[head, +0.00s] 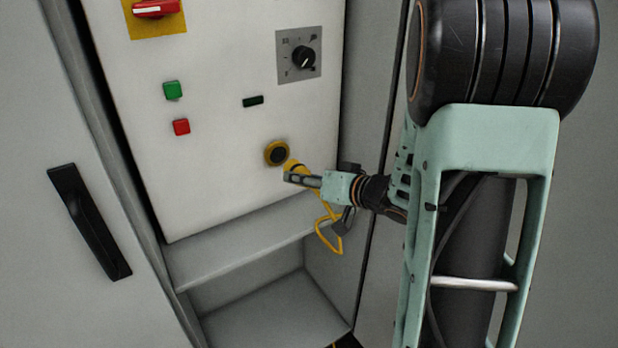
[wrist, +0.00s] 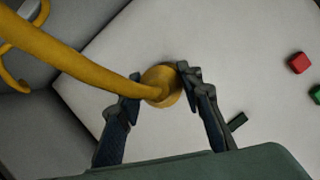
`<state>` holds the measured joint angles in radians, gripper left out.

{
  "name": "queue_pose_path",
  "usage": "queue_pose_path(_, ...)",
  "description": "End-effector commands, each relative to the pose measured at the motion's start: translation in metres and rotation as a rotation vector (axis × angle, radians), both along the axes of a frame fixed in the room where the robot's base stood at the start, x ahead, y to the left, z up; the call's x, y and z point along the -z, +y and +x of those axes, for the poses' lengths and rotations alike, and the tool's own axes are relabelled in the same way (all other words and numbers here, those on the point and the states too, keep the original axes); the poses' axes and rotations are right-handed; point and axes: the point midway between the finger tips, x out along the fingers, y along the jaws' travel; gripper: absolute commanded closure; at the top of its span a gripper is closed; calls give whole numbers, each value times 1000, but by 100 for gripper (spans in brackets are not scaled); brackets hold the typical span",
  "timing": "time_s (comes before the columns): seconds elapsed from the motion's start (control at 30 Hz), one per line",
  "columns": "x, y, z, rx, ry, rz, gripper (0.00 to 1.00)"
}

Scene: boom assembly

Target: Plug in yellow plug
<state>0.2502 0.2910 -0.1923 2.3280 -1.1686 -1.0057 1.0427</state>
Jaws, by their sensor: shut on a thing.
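The yellow plug (head: 292,165) is held in my gripper (head: 290,177) in front of the white panel. In the wrist view the plug (wrist: 161,86) sits between my two fingers (wrist: 158,84), which are shut on it. Its yellow cable (wrist: 70,65) runs off to the upper left there, and in the head view the cable (head: 330,235) hangs in a loop below my gripper. The round yellow socket with a dark centre (head: 276,153) is on the panel, just up and left of the plug. I cannot tell whether the plug touches the socket. The socket is hidden in the wrist view.
The panel (head: 220,205) also has a red switch (head: 155,8), a dark rotary knob (head: 303,57), a green button (head: 173,90), a red button (head: 181,127) and a small dark slot (head: 253,101). A shelf ledge (head: 240,250) lies below. A cabinet door with a black handle (head: 90,222) stands left.

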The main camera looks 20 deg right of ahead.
Motion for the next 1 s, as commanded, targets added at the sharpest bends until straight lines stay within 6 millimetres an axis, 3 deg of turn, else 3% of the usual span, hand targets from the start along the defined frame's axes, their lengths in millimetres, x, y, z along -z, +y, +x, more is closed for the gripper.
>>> queue_pose_path(0.37, 0, 1, 4, 1, 0, 0, 100)
queue_pose_path(1.0, 0, 17, 52, 1, 0, 0, 100)
